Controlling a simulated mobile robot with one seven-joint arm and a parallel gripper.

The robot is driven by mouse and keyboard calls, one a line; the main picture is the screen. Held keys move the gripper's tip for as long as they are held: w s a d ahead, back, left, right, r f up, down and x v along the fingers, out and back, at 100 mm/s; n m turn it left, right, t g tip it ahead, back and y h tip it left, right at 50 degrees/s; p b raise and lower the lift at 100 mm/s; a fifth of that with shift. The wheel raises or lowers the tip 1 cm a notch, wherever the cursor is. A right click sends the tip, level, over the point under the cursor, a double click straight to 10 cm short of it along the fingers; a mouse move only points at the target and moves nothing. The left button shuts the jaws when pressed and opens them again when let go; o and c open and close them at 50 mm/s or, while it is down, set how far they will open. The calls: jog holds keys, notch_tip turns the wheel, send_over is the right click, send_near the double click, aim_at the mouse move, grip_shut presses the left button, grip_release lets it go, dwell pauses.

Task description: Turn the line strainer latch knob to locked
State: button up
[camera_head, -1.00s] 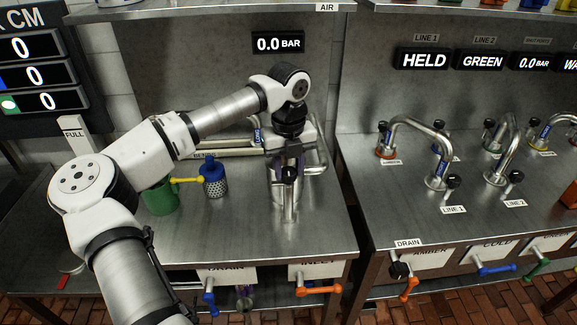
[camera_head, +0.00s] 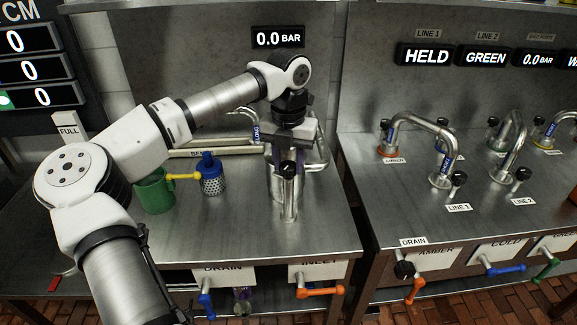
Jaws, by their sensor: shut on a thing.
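The line strainer is a steel cylinder (camera_head: 272,188) standing on the left bench. A steel arm with a black knob (camera_head: 288,169) at its upper end stands at its front. My gripper (camera_head: 287,158) points down over the strainer's top, just behind the black knob. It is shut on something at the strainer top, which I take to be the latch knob. The fingers and the black knob mostly hide the grasped part, and its locked or unlocked marking cannot be read.
A green mug-like container (camera_head: 154,192) and a blue-topped perforated basket (camera_head: 211,173) with a yellow handle stand left of the strainer. Steel pipes (camera_head: 210,144) run behind. Orange (camera_head: 319,292) and blue (camera_head: 205,303) valve handles hang below the bench front. The bench's front right is clear.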

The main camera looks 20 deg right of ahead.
jog(key=m+b, duration=0.1)
jog(key=m, duration=0.4)
jog(key=shift+m, duration=0.3)
jog(key=m, duration=0.5)
jog(key=shift+m+b, duration=0.3)
jog(key=o, duration=1)
